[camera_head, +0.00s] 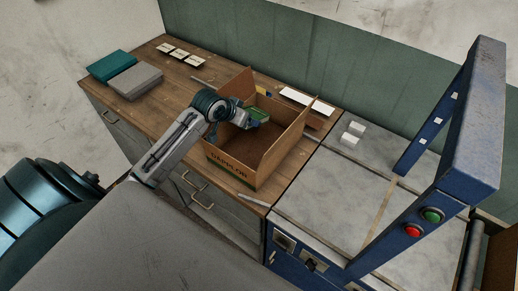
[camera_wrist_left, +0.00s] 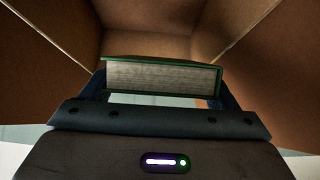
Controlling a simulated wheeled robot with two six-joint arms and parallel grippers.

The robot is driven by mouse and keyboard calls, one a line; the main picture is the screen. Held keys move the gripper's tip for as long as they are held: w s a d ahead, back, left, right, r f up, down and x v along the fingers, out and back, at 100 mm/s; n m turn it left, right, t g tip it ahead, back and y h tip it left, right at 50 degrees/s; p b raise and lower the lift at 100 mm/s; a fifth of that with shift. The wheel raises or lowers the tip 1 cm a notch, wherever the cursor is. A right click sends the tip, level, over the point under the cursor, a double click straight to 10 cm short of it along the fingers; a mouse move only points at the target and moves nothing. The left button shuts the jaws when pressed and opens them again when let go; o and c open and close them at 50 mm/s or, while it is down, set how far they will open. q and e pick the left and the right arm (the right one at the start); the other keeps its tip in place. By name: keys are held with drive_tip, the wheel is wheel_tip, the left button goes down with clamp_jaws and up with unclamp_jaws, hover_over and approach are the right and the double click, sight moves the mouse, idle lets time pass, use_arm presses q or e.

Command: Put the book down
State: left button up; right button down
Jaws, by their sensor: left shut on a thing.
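A green book (camera_head: 257,114) is in my left gripper (camera_head: 244,116), over the left rear part of an open cardboard box (camera_head: 254,175) in the head view. In the left wrist view the book (camera_wrist_left: 163,77) lies across the gripper, its page edges facing the camera. The left gripper (camera_wrist_left: 163,98) is shut on it. Brown box walls (camera_wrist_left: 262,50) rise around the book in the wrist view, and the box interior lies beyond it. I cannot tell whether the book touches the box. The right gripper is not in view.
The box stands on a wooden counter (camera_head: 165,95). Teal and grey stacks (camera_head: 135,80) and small white cards (camera_head: 180,54) lie at the counter's left. A blue frame (camera_head: 440,170) with red and green buttons stands at right. White blocks (camera_head: 352,134) lie on the grey surface.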

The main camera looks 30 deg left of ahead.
use_arm(q)
wheel_tip(320, 180, down, 9)
drive_tip(key=p, duration=0.2)
drive_tip(key=shift+w+f+p, duration=0.1)
drive_tip(key=shift+f+p, duration=0.05)
drive_tip(key=shift+p, duration=0.2)
drive_tip(key=shift+f, duration=0.5)
drive_tip(key=o, duration=1.1)
drive_tip(key=shift+c, duration=0.2)
